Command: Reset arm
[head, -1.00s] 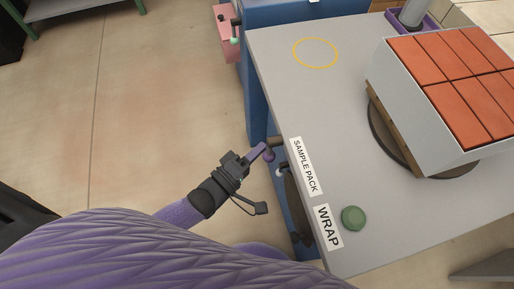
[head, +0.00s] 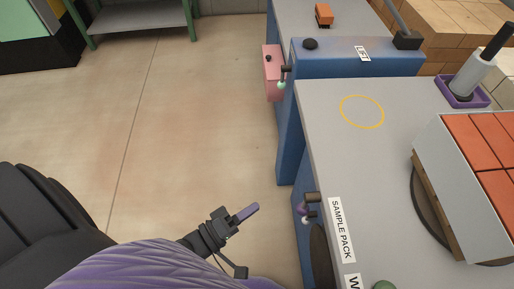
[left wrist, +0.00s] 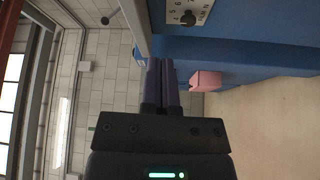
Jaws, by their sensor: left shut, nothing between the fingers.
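My left gripper (head: 246,213) is at the lower middle of the head view, over the floor to the left of the grey table (head: 316,150). It is apart from the table and from the small lever with a purple knob (head: 303,209) on the table's side. In the left wrist view its two purple fingers (left wrist: 161,70) are together with nothing between them. My right gripper is in neither view.
A pack of orange bricks (head: 480,140) in a grey wrap stands on a round turntable. A yellow ring (head: 362,112) marks the tabletop. A pink box (head: 272,72) is on a blue machine (head: 340,60) behind. The floor (head: 190,130) at left is clear.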

